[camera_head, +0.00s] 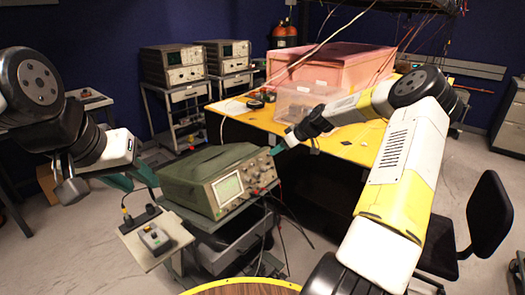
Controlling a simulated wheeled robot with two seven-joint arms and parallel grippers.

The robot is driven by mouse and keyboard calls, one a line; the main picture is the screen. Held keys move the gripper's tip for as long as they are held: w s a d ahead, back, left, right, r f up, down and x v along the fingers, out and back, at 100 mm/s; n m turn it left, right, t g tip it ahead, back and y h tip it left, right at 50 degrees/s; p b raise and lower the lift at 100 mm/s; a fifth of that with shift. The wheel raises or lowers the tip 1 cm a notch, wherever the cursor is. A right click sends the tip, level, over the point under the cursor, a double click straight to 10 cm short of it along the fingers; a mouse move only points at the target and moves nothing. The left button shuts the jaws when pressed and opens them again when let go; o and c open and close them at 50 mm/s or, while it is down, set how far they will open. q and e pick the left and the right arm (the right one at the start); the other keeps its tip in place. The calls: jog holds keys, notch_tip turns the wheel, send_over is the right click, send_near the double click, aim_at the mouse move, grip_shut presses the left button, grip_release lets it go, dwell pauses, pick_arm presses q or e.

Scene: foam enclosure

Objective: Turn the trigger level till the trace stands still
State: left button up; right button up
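A green oscilloscope (205,172) stands on a grey cart, its front turned to the lower right. Its pale screen (228,188) is lit, but the trace is too small to make out. Its knobs (257,175) sit right of the screen; I cannot tell which is the trigger level. My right gripper (278,149) has its teal tip close to the upper right corner of the front; contact and finger gap cannot be told. My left gripper (134,179) is left of the oscilloscope, its two teal fingers spread apart with nothing seen between them.
A small side shelf (157,252) on the cart's left holds a grey device (154,238) and a power strip (140,218). Dark cables hang from the oscilloscope's front. A yellow table (240,117) with a clear box (300,103) stands behind, a black chair (488,215) at right.

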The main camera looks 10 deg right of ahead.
aim_at(269, 155)
jog(key=shift+x, duration=2.1)
grip_shut()
